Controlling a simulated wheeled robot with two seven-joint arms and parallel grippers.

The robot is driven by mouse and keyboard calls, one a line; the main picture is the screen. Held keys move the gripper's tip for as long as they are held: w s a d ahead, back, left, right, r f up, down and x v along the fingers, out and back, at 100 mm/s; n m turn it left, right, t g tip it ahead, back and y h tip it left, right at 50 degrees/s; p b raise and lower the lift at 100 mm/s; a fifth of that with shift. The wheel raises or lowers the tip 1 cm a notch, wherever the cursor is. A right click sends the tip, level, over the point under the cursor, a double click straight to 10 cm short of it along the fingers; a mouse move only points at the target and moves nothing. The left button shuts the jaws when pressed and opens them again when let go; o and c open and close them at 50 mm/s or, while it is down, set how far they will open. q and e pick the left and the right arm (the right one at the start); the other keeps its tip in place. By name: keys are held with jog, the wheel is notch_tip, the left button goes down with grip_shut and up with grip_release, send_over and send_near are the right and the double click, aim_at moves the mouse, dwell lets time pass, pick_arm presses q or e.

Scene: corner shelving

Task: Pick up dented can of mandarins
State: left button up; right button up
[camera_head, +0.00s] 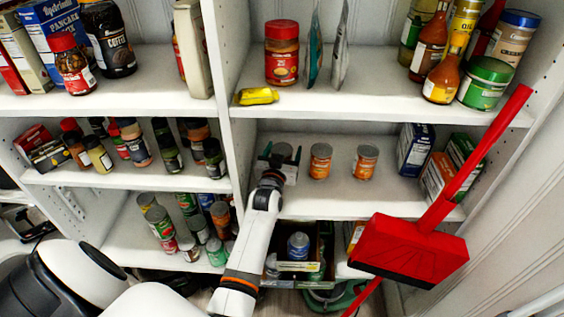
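My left gripper (280,160) reaches onto the middle shelf, its fingers on either side of a can (282,150). Only the can's greyish upper part shows; its label and any dent are hidden behind the gripper. I cannot tell whether the fingers touch it. Two upright cans with orange labels, one nearer the gripper (320,161) and one farther right (365,162), stand on the same shelf. Their labels are too small to read. My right gripper is not in view.
A red dustpan (410,250) with a long handle stands in front of the shelves at right. Boxes (414,150) stand at the middle shelf's right end. A white upright panel (229,100) borders it at left. A yellow packet (257,96) lies on the shelf above.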

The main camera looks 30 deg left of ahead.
pick_arm(q)
jog(key=c, duration=0.9)
jog(key=shift+r, duration=0.1)
jog(key=shift+c, duration=0.5)
